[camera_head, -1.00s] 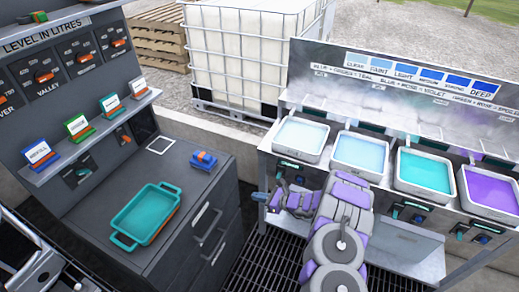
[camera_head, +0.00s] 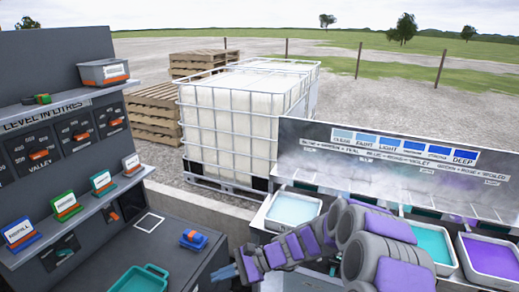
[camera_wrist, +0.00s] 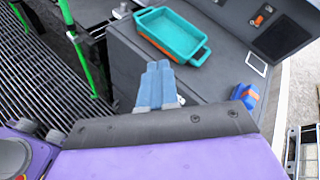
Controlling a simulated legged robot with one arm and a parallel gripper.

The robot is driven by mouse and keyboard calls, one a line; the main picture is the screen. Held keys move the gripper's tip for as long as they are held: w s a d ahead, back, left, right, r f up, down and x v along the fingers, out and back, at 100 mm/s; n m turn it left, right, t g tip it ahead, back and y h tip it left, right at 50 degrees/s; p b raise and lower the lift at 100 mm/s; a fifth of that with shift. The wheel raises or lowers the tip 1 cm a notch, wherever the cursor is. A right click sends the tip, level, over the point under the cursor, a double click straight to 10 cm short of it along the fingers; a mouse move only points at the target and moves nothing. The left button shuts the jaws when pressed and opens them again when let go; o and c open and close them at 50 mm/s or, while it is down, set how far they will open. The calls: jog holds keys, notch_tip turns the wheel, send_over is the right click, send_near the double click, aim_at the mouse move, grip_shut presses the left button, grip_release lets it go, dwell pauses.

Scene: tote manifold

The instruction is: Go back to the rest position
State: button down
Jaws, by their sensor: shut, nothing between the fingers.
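My gripper (camera_head: 226,273) is shut and empty at the lower middle of the head view, at the right end of the grey cabinet. In the wrist view my gripper (camera_wrist: 158,68) shows its two blue fingers pressed together. A teal tote (camera_head: 142,280) lies on the cabinet top, cut off by the lower edge of the head view. It shows whole in the wrist view (camera_wrist: 170,36), beyond the fingers and apart from them. My arm crosses in front of the rack of trays at the right and hides part of it.
A blue and orange block (camera_head: 193,240) sits on the cabinet top (camera_head: 185,265). Trays of pale blue (camera_head: 293,209), teal (camera_head: 428,244) and violet (camera_head: 492,255) liquid stand at the right. A caged white tank (camera_head: 235,120) stands behind. Several labelled cards line the left shelf.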

jog(key=s+d+r+n+g+h, duration=0.1)
jog(key=s+d+r+n+h, duration=0.25)
jog(key=s, duration=0.55)
jog(key=s+d+r+n+g+h, duration=0.1)
jog(key=s+d+r+n+h, duration=0.3)
jog(key=s, duration=0.5)
jog(key=s+d+r+n+t+h, duration=0.1)
jog(key=s+d+h, duration=0.5)
jog(key=s+d, duration=0.7)
jog(key=d+n+t, duration=0.1)
jog(key=d+n, duration=0.1)
jog(key=d, duration=0.2)
jog(key=shift+s+d+r, duration=0.15)
jog(key=shift+s+d, duration=0.1)
jog(key=shift+s, duration=0.15)
